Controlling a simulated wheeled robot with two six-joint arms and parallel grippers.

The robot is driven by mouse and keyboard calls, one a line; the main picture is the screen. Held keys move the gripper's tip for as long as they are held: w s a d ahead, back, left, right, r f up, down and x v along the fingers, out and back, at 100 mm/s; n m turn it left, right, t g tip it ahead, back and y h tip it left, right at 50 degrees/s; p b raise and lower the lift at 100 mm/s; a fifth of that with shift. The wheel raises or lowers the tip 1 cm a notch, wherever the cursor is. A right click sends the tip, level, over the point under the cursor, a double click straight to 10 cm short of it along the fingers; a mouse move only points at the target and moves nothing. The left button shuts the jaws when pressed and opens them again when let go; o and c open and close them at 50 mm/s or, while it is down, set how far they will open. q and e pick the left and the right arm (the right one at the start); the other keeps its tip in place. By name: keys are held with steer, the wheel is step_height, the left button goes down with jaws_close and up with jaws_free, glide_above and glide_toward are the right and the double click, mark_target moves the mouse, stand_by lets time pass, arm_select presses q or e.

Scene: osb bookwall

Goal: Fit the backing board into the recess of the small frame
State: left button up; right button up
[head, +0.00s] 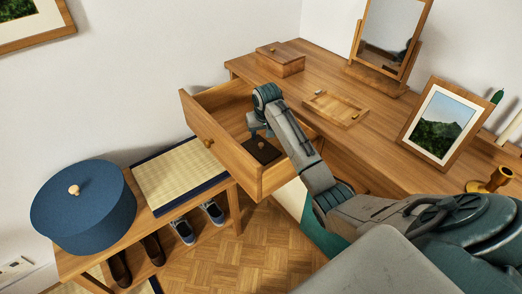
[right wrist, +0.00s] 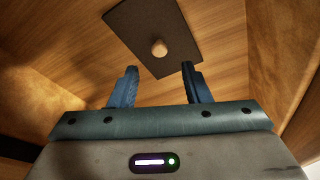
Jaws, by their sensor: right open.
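The dark brown backing board (head: 268,156) lies flat on the floor of the open drawer, with a small round knob on it. In the right wrist view the board (right wrist: 140,25) lies just ahead of the fingertips, its knob (right wrist: 159,47) roughly in line with the gap between them. My right gripper (right wrist: 160,69) is open and empty, inside the drawer and above its floor. The head view shows this gripper (head: 260,132) over the board, partly covering it. The small wooden frame (head: 335,109) lies flat on the desk, its shallow recess facing up and empty. My left gripper is out of view.
The drawer's walls (head: 223,154) surround my right gripper. On the desk (head: 395,140) stand a wooden box (head: 280,60), a tilting mirror (head: 387,50), a framed landscape picture (head: 440,118) and a brass candle holder (head: 490,180). A bench with a blue round box (head: 85,215) stands left.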

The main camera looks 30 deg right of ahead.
mark_target(261, 144)
steer(key=shift+s+x, duration=0.2)
steer(key=shift+x, duration=2.6)
jaws_close()
